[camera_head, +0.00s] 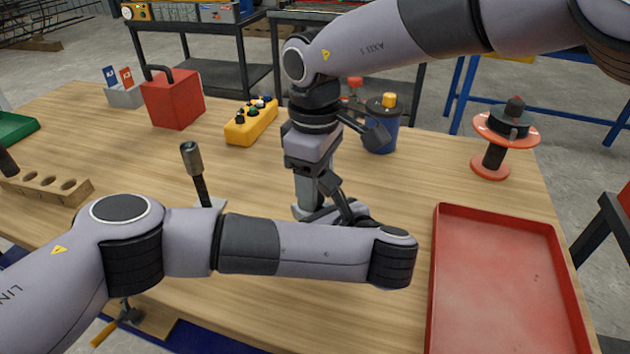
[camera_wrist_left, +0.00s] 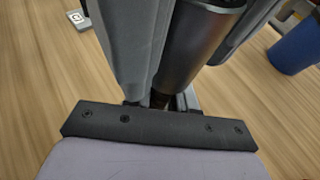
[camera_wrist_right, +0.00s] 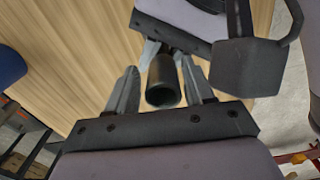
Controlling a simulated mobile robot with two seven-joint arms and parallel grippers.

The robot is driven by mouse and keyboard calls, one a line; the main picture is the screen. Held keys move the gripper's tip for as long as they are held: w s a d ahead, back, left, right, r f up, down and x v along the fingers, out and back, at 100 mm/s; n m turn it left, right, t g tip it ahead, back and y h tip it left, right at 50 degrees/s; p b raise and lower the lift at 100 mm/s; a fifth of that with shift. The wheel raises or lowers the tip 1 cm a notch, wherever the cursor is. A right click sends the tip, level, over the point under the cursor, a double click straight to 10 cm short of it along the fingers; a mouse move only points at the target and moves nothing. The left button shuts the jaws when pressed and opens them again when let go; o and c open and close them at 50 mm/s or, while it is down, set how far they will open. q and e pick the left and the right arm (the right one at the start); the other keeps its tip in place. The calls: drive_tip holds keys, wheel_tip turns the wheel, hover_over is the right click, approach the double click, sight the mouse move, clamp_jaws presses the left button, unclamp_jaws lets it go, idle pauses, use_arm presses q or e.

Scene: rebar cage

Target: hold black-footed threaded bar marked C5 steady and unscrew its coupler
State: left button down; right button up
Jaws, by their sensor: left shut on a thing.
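The coupler (camera_wrist_right: 162,82), a dark grey hollow cylinder, shows its open end in the right wrist view. It also shows in the left wrist view (camera_wrist_left: 197,50), with a little of the threaded bar apparently at its narrow end. My right gripper (camera_head: 316,190) is pointed down at mid-table; its fingers stand open on either side of the coupler, with a gap visible. My left gripper (camera_head: 345,208) is low beside it, shut on the threaded bar. The gripped part, the black foot and the C5 mark are hidden.
Another bar with a coupler (camera_head: 191,158) stands left on a pale foot. A red tray (camera_head: 437,275) lies right, near an orange spool (camera_head: 491,165). A blue cup (camera_head: 381,139), yellow control box (camera_head: 251,123) and red canister (camera_head: 173,99) stand behind. A wooden hole block (camera_head: 83,187) lies left.

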drive_tip(key=shift+s+r, duration=0.1)
drive_tip(key=shift+r, duration=2.15)
use_arm(q)
drive_tip(key=c, duration=0.8)
unclamp_jaws()
drive_tip(key=shift+c, duration=0.2)
